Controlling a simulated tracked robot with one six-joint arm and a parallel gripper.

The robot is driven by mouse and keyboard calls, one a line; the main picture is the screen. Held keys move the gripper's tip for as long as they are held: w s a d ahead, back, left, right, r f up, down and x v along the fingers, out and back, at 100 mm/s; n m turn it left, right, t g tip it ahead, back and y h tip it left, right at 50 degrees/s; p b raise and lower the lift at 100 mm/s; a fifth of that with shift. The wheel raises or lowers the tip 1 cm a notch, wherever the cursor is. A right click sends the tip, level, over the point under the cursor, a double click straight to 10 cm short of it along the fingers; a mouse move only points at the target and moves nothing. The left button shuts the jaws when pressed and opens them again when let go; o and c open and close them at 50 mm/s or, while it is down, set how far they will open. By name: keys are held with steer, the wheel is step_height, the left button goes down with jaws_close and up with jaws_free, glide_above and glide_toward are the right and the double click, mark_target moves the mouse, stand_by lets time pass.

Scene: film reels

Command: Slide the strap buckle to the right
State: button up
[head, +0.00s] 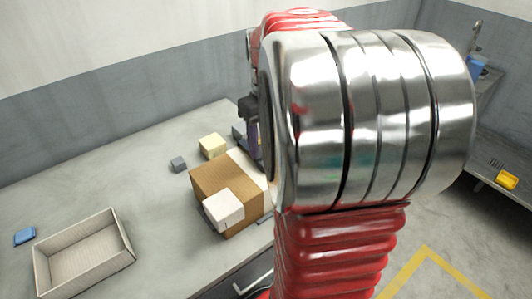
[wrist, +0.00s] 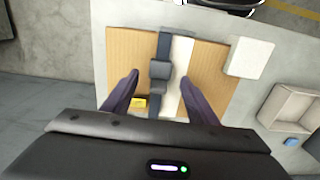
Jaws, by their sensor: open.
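A brown box (head: 228,180) stands on the grey table, partly hidden by my arm in the head view. It also shows in the wrist view (wrist: 216,62). A dark strap (wrist: 164,43) runs across its top, beside a white strip (wrist: 182,60). The dark grey buckle (wrist: 160,71) sits on the strap. My gripper (wrist: 161,76) is open above the box, with one dark finger on each side of the buckle. Gaps show between the fingers and the buckle in the picture; the height gap cannot be told. The strap and buckle cannot be made out in the head view.
A white block (head: 224,208) is at the box's near edge. A cream block (head: 213,145) and a small grey cube (head: 178,163) stand behind it. An open pale tray (head: 122,262) and a blue item (head: 24,236) are at left.

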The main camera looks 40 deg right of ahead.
step_height(320, 180, up, 8)
steer(key=shift+r, duration=0.2)
stand_by(0.7)
steer(key=s+a+f+t, duration=0.2)
steer(key=a, duration=0.7)
steer(key=s+a+f+n+t, duration=0.1)
steer(key=s+a+f, duration=0.1)
steer(key=a, duration=0.7)
steer(key=s+a+f+t, duration=0.2)
steer(key=s+a, duration=0.1)
steer(key=a, duration=0.5)
steer(key=shift+a+f+t, duration=0.25)
steer(key=shift+a+t, duration=0.05)
steer(key=shift+a, duration=0.1)
